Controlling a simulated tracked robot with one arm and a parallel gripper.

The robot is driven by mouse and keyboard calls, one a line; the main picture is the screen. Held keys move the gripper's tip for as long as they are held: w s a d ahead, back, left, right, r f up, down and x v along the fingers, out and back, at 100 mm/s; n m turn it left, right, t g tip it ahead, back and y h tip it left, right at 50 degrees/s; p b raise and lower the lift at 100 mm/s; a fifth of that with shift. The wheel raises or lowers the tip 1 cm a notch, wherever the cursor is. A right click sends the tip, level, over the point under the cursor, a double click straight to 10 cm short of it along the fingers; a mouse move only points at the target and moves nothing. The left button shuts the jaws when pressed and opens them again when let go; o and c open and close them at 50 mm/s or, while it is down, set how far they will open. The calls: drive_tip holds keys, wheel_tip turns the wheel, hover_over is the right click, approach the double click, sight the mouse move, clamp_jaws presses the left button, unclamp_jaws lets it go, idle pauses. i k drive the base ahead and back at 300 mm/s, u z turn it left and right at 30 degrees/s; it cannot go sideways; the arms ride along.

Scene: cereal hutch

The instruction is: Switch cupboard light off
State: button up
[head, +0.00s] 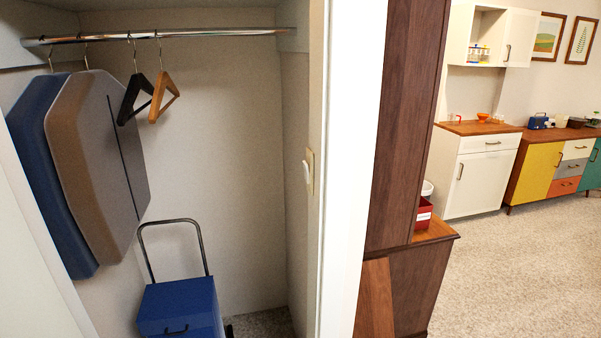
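The cupboard (215,140) stands open in front of me on the left. A light switch (308,172) with a pale rocker or knob on a beige plate is on its right inner wall, near the white door frame. I cannot tell from its shape whether it is on or off. The inside of the cupboard looks lit, but no lamp is in view. My gripper is not in view.
A rail (165,35) holds garments (95,165) and two hangers (148,95). A blue box (180,308) on a trolley stands below. The white frame (345,170) and dark wooden hutch (405,130) lie right, with open floor (510,270) beyond.

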sight(306, 165)
drive_tip(key=u, duration=0.05)
drive_tip(key=i, duration=1)
drive_tip(key=z, duration=0.05)
